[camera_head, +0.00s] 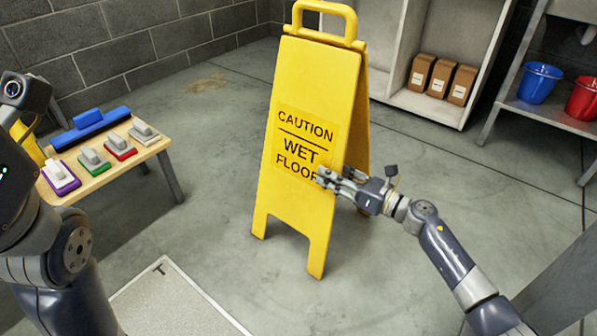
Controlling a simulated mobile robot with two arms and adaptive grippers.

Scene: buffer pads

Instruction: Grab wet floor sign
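The yellow wet floor sign (303,150) stands upright on the concrete floor in the middle of the head view. It is an A-frame with a loop handle (322,24) on top and dark lettering. My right gripper (330,178) is at the sign's lower right edge, over the end of the word FLOOR. Its fingers look spread; I cannot tell whether they touch the panel. My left arm is at the left edge of the view, and its gripper's fingers do not show.
A low wooden table (110,165) with several coloured pads and a blue bar (90,129) stands at left. A grey platform (165,300) lies in front. A cabinet with brown boxes (440,78), a blue bucket (540,82) and a red bucket (583,98) are at right.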

